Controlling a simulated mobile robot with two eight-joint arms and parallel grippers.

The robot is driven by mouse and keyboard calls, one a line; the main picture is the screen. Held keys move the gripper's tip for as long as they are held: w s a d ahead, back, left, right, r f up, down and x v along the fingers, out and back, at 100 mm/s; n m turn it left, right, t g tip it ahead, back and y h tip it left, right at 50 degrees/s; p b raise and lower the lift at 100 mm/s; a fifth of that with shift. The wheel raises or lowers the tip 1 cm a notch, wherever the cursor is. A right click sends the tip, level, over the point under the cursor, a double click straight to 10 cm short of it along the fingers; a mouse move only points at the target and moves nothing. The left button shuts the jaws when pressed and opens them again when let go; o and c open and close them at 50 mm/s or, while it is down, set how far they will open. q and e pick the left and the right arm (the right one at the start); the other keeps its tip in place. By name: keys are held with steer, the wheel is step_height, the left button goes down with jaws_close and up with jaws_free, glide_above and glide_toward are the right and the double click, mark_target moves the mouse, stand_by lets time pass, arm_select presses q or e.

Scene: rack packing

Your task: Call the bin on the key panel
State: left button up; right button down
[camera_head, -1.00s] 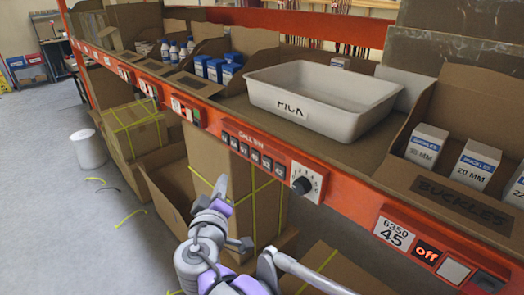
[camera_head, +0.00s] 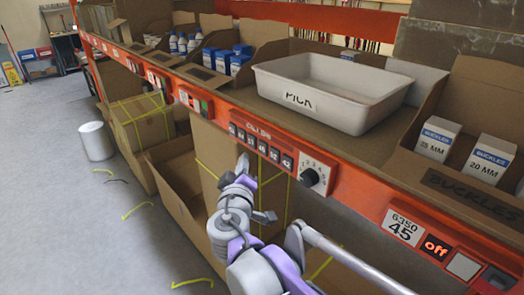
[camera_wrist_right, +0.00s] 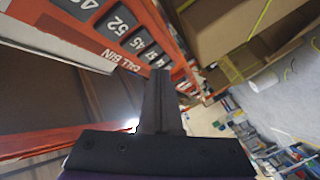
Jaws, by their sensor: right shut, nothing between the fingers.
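The key panel (camera_head: 262,148) is a row of dark numbered keys under a "CALL BIN" label on the orange rack beam. It also shows in the right wrist view (camera_wrist_right: 118,22), where keys with 52, 45 and 51 can be read. My right gripper (camera_head: 243,162) is shut and empty, in front of and just below the left part of the key row in the head view. In the wrist view its closed fingers (camera_wrist_right: 160,85) point toward the row, and whether they touch a key cannot be told. My left gripper is not in view.
A dial (camera_head: 314,176) sits right of the keys. A white "PICK" tote (camera_head: 385,100) stands on the shelf above. A "6350 45" label (camera_head: 405,229) and red "off" display (camera_head: 436,247) are further right. Cardboard boxes (camera_head: 140,115) stand below the beam.

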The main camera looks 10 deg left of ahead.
mark_target(263, 148)
steer(key=w+d, duration=0.1)
steer(key=w+d+p, duration=0.1)
steer(key=shift+w, duration=0.35)
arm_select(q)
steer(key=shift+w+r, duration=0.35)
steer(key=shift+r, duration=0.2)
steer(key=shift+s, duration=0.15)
arm_select(e)
steer(key=shift+s, duration=0.2)
steer(key=shift+w, duration=0.1)
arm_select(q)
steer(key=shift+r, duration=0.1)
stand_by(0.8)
arm_select(e)
steer(key=shift+w+d+r+p, duration=0.1)
steer(key=shift+w+d+p, duration=0.1)
steer(key=shift+w+p, duration=0.1)
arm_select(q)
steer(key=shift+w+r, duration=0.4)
arm_select(e)
steer(key=shift+w, duration=0.1)
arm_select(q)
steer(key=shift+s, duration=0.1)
